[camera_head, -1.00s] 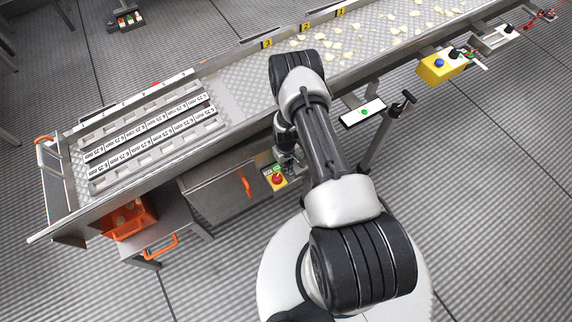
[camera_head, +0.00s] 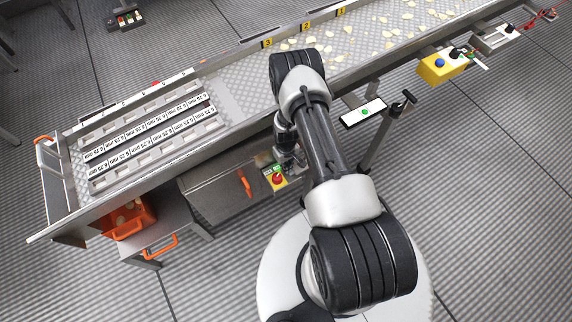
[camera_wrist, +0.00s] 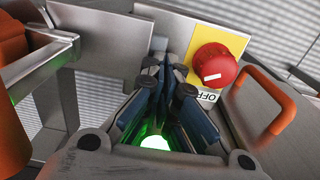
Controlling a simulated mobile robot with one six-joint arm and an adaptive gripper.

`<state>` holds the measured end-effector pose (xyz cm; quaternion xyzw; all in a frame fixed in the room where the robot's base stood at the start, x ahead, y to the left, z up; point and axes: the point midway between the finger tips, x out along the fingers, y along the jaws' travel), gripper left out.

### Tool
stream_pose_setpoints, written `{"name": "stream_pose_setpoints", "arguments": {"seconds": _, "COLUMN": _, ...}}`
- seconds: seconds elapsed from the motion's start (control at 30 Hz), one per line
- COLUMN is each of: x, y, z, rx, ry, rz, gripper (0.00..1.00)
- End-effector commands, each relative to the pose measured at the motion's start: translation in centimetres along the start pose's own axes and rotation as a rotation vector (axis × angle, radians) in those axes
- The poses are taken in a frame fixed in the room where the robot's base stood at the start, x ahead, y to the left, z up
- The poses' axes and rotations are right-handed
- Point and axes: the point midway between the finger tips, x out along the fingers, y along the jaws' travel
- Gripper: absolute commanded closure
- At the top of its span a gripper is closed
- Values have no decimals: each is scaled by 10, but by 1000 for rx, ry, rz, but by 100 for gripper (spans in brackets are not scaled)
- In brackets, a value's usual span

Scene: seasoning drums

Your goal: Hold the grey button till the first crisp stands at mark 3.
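The pale crisps lie scattered on the metal trough (camera_head: 240,85) in the head view. The leading crisp (camera_head: 284,47) is just right of the yellow mark 3 (camera_head: 266,43); mark 2 (camera_head: 306,28) and mark 1 (camera_head: 340,12) are further right. My gripper (camera_wrist: 164,68) points down beside the trough, by a panel with a red knob (camera_wrist: 214,68). Its fingers come together at the tips, with nothing seen between them. The grey button is not visible; the fingertips may hide it. A green glow (camera_wrist: 155,143) shows between the finger bases.
Slotted label strips (camera_head: 150,130) fill the trough's left end. A white plate with a green spot (camera_head: 363,112) and a yellow box with a blue button (camera_head: 440,64) stand right of my arm.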

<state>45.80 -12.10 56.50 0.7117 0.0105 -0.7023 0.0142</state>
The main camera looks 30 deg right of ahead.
Motion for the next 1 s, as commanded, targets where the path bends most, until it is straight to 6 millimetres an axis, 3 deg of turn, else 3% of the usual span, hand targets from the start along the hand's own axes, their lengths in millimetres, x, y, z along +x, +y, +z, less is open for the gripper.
{"name": "stream_pose_setpoints", "arguments": {"seconds": 0.03, "x": 0, "y": 0, "z": 8, "rx": 2, "ry": -14, "rz": -4, "gripper": 100}}
{"name": "stream_pose_setpoints", "arguments": {"seconds": 0.5, "x": -72, "y": -1, "z": 2, "rx": 0, "ry": 1, "rz": 1, "gripper": 100}}
{"name": "stream_pose_setpoints", "arguments": {"seconds": 1.0, "x": -81, "y": -1, "z": 1, "rx": 0, "ry": 2, "rz": 2, "gripper": 100}}
